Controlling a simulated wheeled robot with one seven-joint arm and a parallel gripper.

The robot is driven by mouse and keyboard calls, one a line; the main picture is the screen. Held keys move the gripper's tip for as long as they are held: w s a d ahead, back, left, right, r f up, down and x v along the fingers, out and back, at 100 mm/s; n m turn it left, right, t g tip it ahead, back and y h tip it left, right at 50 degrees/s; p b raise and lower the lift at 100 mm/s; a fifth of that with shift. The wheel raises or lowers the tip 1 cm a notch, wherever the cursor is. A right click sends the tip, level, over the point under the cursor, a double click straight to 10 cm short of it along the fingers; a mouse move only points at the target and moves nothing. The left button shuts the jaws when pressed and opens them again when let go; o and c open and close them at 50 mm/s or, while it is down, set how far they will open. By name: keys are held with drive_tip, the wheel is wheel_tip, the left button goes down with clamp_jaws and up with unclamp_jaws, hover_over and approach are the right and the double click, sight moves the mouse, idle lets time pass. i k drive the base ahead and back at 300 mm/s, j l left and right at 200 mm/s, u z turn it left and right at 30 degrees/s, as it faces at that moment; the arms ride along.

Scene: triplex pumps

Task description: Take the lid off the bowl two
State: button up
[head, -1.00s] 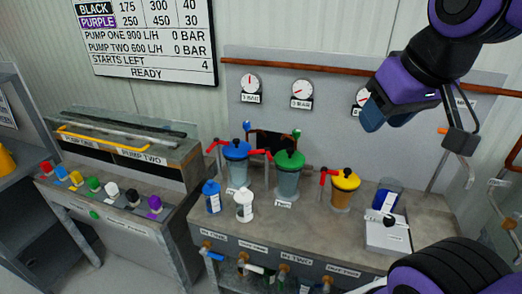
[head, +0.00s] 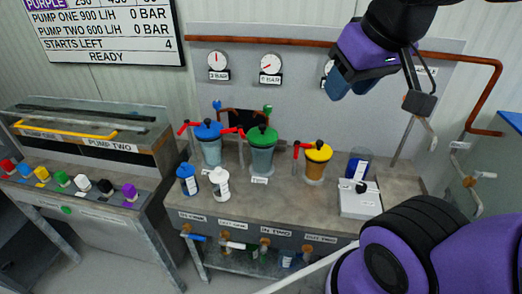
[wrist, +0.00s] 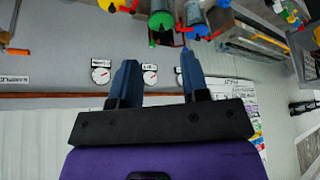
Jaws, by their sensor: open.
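Three clear bowls with coloured lids stand in a row on the bench: one with a blue lid (head: 208,130), one with a green lid (head: 262,137) and one with a yellow lid (head: 318,152). A small label (head: 259,180) sits before the green-lidded bowl; its text is too small to read surely. All three lids are on. My gripper (head: 340,88) is open and empty, high above the bench and to the right of the green lid. In the wrist view the two fingers (wrist: 158,78) are apart, with the green lid (wrist: 161,24) beyond them at the top.
Red-handled levers (head: 231,130) stand beside the bowls. A blue bottle (head: 187,180) and a white bottle (head: 219,182) stand in front. A white box (head: 360,202) and a dark blue container (head: 358,166) are at the right. A copper pipe (head: 300,45) runs along the wall.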

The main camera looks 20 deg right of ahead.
sight(262, 135)
drive_tip(key=i+j+z, duration=0.3)
drive_tip(key=j+z, duration=0.25)
drive_tip(key=j, duration=0.15)
drive_tip(key=i+j+z, duration=0.3)
drive_tip(key=k+j, duration=0.1)
